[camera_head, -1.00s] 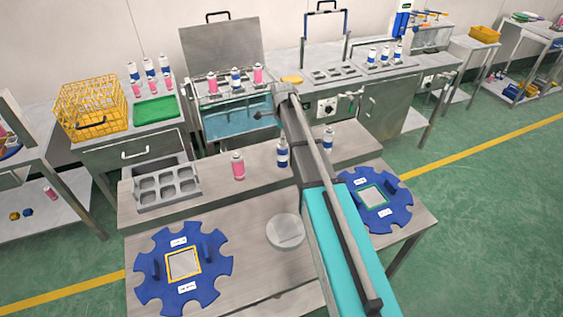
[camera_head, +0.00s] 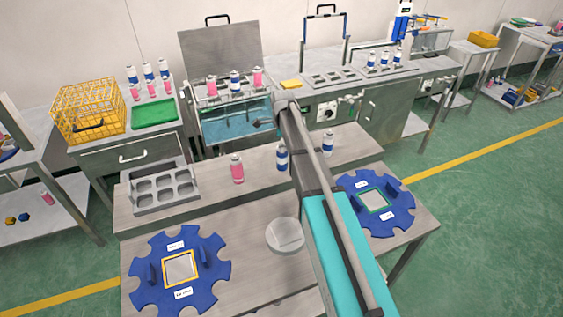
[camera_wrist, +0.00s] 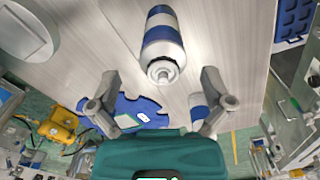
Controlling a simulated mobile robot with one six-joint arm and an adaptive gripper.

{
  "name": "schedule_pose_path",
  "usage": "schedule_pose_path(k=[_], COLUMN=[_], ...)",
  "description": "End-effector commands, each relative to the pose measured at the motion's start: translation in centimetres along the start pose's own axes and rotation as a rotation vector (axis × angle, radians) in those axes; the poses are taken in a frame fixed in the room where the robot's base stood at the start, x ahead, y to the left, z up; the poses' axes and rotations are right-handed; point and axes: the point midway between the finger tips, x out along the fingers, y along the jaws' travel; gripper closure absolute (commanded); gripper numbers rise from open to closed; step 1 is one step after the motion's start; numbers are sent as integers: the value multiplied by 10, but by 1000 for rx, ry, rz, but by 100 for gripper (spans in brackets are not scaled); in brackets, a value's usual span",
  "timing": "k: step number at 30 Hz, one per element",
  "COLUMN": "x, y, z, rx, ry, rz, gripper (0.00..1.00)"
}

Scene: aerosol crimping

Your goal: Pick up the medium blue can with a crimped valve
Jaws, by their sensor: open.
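A blue-and-white can (camera_head: 282,157) stands upright on the raised shelf of the front bench, beside my arm. A second blue-and-white can (camera_head: 328,143) stands to its right and a pink can (camera_head: 237,168) to its left. Another blue-and-white can (camera_wrist: 197,104) is partly hidden by the right finger. My gripper (camera_wrist: 160,84) is open and empty, with its fingers spread. My arm hides the gripper in the head view.
A grey holder with round slots (camera_head: 164,190), two blue notched discs (camera_head: 210,264) (camera_head: 396,212) and a round pale plate (camera_head: 285,235) are on the front bench. Behind is a water bath (camera_head: 236,118) with cans above it. A yellow wire basket (camera_head: 90,108) stands at left.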

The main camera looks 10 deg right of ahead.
Motion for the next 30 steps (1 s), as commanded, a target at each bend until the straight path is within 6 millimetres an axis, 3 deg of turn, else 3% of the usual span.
schedule_pose_path(k=[15, 30], x=[42, 45], y=[-2, -2], z=[2, 2], rx=[-1, -1], ry=[0, 0], rz=[0, 0], gripper=[0, 0])
